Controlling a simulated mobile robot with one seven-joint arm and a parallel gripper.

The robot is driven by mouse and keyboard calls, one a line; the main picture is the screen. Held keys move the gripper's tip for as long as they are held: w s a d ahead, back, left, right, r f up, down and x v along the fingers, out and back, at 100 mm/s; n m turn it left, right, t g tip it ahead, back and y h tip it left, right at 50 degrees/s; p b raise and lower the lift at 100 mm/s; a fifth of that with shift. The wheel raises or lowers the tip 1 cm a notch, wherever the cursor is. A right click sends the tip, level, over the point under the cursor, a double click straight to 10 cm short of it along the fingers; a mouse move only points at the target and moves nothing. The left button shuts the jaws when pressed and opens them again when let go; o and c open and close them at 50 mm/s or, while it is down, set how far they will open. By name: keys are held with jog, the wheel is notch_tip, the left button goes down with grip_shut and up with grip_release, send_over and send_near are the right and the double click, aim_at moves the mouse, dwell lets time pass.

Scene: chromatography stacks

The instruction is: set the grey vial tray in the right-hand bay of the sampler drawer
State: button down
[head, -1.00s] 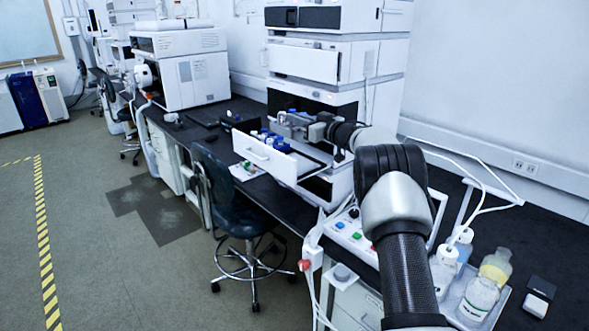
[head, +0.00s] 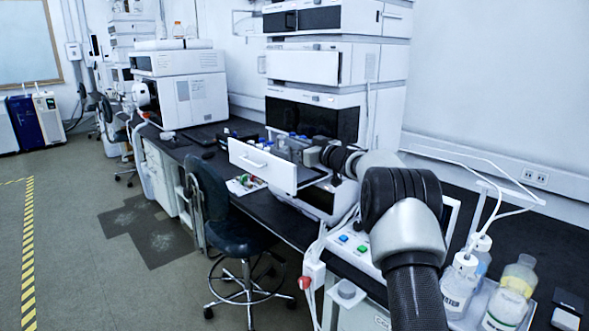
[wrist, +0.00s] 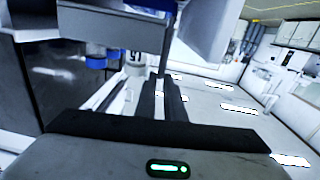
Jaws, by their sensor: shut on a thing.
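The white sampler drawer (head: 262,166) is pulled out below the dark opening of the stack in the head view. My gripper (head: 312,155) is at the drawer's right side, shut on the grey vial tray (head: 288,152). The tray is at about the height of the drawer's rim. The drawer front and my gripper partly hide it, so I cannot tell whether it rests on the drawer floor. In the wrist view, a grey tray wall (wrist: 110,42) crosses in front of my gripper (wrist: 165,90), with blue-capped vials (wrist: 95,55) beside it.
The chromatography stack (head: 315,115) rises right behind the drawer. A dark stool (head: 225,205) stands before the bench. Bottles (head: 510,295) and tubing are at the right.

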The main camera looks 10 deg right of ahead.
aim_at(290, 158)
jog(key=shift+f+b, duration=0.7)
jog(key=shift+f, duration=2.35)
jog(key=c, duration=2.1)
grip_release()
